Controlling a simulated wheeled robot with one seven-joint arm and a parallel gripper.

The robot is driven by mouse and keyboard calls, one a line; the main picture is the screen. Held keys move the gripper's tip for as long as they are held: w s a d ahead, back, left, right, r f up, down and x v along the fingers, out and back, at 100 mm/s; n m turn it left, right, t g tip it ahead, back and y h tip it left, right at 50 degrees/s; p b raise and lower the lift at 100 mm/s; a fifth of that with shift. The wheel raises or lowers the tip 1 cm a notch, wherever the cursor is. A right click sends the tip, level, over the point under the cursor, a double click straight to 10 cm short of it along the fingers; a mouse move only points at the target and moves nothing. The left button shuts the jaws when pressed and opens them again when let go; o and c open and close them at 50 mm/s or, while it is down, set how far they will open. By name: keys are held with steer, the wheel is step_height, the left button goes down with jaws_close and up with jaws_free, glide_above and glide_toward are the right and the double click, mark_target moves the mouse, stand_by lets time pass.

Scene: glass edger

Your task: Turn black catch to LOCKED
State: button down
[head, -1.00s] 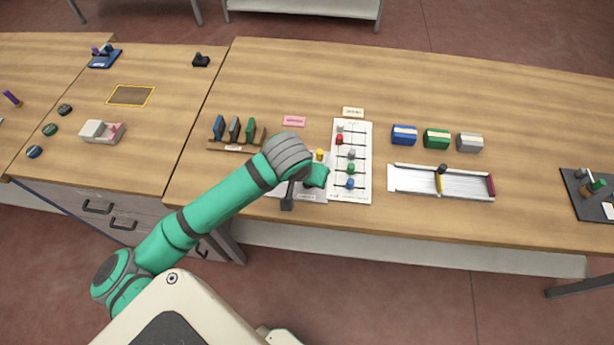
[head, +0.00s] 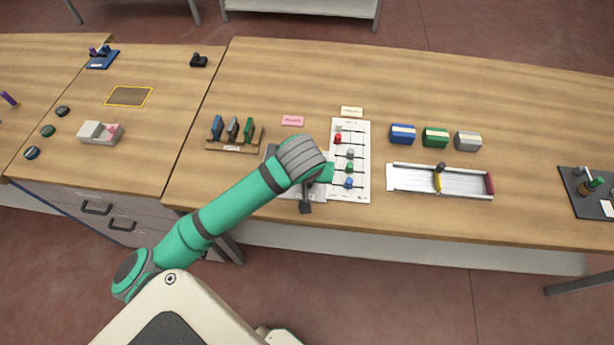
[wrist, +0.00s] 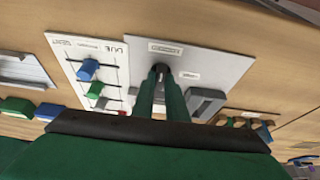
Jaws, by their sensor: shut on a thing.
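In the wrist view my gripper (wrist: 161,76) is closed over a pale grey plate (wrist: 210,66), its two green fingers close together. A small dark piece (wrist: 161,69) shows between the fingertips, which I take to be the black catch; most of it is hidden by the fingers. Two small labels are on the plate, one beyond the fingertips and one to their right, too small to read. A raised grey block (wrist: 207,103) stands on the plate right of the fingers. In the head view my arm covers most of the plate (head: 318,192) and the catch.
A white board with coloured knobs (head: 363,160) stands close right of my gripper. A wooden rack (head: 232,147) with upright pieces is to the left. A white tray (head: 410,188) and blue, green and grey blocks (head: 435,137) lie further right. The back of the table is clear.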

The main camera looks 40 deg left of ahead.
steer(key=c, duration=1.8)
jaws_free()
steer(key=shift+o, duration=0.2)
steer(key=v, duration=1.1)
steer(key=shift+w, duration=0.1)
